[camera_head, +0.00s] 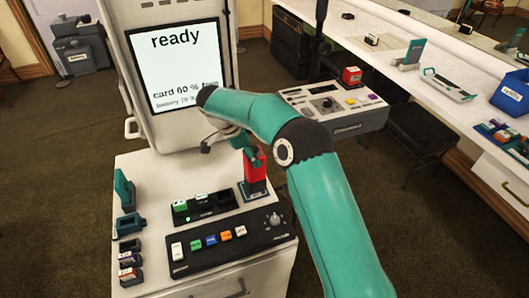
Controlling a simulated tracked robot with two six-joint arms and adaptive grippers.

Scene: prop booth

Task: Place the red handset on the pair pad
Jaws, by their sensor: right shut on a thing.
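The red handset (255,173) stands upright at the right back of the white cabinet top. Its lower end is in or just over a small dark base (253,194); I cannot tell whether it rests there. My right gripper (251,153) is shut on the top of the red handset, and my teal arm partly hides the fingers. No pad with a readable pair label shows, so I cannot tell which surface is the pair pad. My left gripper is not in view.
A button panel (222,256) lies along the cabinet front, with a dark holder (205,212) with a green-topped handset behind it. Several holders stand at the left. A screen (178,65) reading "ready" rises behind. A grey console (336,112) stands beyond my arm.

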